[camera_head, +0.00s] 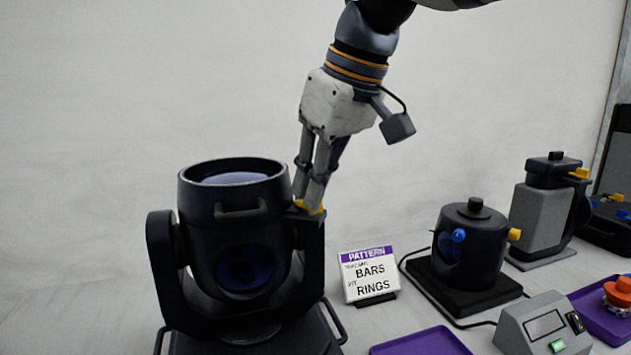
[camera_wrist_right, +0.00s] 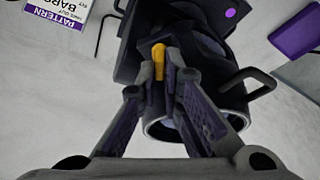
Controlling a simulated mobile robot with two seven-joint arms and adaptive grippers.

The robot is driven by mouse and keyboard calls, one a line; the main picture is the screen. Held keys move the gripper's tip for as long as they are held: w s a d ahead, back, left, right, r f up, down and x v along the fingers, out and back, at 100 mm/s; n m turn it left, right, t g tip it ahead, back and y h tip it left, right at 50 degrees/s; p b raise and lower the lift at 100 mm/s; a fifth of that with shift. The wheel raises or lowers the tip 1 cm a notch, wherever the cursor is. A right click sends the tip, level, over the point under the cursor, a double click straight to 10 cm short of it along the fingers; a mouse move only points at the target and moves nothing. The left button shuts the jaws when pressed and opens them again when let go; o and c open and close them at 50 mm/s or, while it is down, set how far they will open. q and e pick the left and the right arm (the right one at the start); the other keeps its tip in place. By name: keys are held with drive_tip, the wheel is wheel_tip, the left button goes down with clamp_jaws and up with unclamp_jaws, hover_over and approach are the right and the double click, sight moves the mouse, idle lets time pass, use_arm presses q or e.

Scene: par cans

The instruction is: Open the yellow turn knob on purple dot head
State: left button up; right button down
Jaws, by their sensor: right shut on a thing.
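The purple dot head is a large dark moving-head lamp (camera_head: 233,225) held in a U-shaped yoke at the left of the head view. Its round purple dot (camera_wrist_right: 230,13) shows at the top of the right wrist view. The yellow turn knob (camera_wrist_right: 158,62) sits at the top of the yoke arm. In the head view only a bit of the knob (camera_head: 309,208) shows under the fingers. My right gripper (camera_head: 309,199) reaches down from above and is shut on the yellow knob, its fingers on either side. My left gripper is in neither view.
A small pattern sign (camera_head: 369,276) stands right of the head. Farther right are a black canister device (camera_head: 470,240) with a yellow knob, a grey box (camera_head: 543,325), a grey lamp unit (camera_head: 537,215) and purple trays (camera_head: 420,343). The wall behind is bare.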

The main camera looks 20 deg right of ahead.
drive_tip(key=m+h, duration=0.1)
drive_tip(key=m, duration=0.2)
drive_tip(key=m+h, duration=0.1)
drive_tip(key=m, duration=0.2)
drive_tip(key=shift+a, duration=0.2)
drive_tip(key=m+h, duration=0.1)
drive_tip(key=m, duration=0.2)
drive_tip(key=m+h, duration=0.1)
drive_tip(key=m, duration=0.2)
drive_tip(key=shift+a+f+m+h, duration=0.1)
drive_tip(key=shift+m+h, duration=0.2)
drive_tip(key=c, duration=1.8)
unclamp_jaws()
drive_tip(key=shift+o, duration=0.2)
drive_tip(key=v, duration=1.2)
drive_tip(key=shift+w, duration=0.15)
